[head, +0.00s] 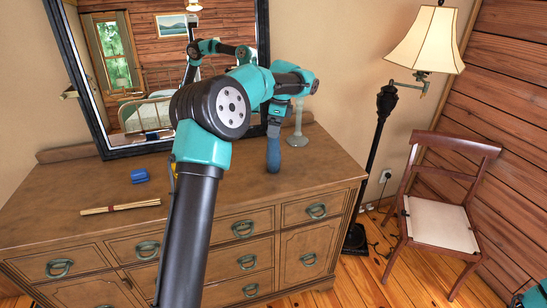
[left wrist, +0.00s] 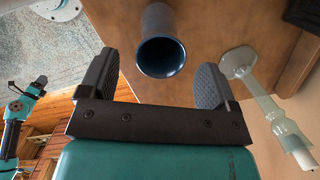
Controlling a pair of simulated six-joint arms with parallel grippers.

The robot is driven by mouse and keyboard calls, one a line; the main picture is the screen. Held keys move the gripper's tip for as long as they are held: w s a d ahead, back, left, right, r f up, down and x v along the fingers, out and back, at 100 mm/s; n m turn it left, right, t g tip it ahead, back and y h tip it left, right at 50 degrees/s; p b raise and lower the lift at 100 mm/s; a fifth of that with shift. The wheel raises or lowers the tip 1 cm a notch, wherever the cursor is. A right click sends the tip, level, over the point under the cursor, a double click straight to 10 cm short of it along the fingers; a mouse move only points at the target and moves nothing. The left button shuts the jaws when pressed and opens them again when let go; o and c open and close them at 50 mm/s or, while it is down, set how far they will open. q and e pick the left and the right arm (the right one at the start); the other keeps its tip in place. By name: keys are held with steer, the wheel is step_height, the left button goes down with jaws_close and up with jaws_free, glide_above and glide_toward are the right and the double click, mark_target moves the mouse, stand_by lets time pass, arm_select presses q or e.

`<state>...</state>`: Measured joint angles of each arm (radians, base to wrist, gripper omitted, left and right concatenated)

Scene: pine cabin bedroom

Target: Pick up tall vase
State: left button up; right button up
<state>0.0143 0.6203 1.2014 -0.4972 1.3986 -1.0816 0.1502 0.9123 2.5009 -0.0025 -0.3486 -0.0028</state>
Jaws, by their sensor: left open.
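The tall vase (head: 273,155) is dark blue and stands upright on the wooden dresser (head: 100,235), near its right end. My left gripper (head: 275,124) is directly above the vase and points down. In the left wrist view the vase's round open mouth (left wrist: 161,56) lies between the two spread black fingers (left wrist: 155,84), a little beyond their tips. The left gripper is open and holds nothing. Whether a finger touches the vase cannot be told. My right gripper is not in view.
A clear glass candlestick (head: 298,138) stands just right of the vase and also shows in the left wrist view (left wrist: 262,98). A blue box (head: 139,176) and a bundle of sticks (head: 120,208) lie on the left. The mirror (head: 150,100) stands behind.

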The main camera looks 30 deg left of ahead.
arm_select(q)
steer(key=shift+s+a+f, duration=0.1)
steer(key=shift+a+f, duration=0.1)
steer(key=shift+f, duration=1.1)
steer(key=shift+s+a+f, duration=0.1)
steer(key=shift+a+f, duration=0.1)
steer(key=shift+f, duration=1.05)
steer(key=shift+c, duration=0.5)
steer(key=c, duration=1.3)
steer(key=shift+r, duration=0.1)
steer(key=s+d+r, duration=0.2)
steer(key=s+d, duration=0.2)
steer(key=s, duration=0.2)
steer(key=s+d+r, duration=0.3)
steer(key=s+d, duration=0.1)
steer(key=s, duration=0.3)
steer(key=shift+s+d, duration=0.2)
steer(key=shift+s, duration=0.05)
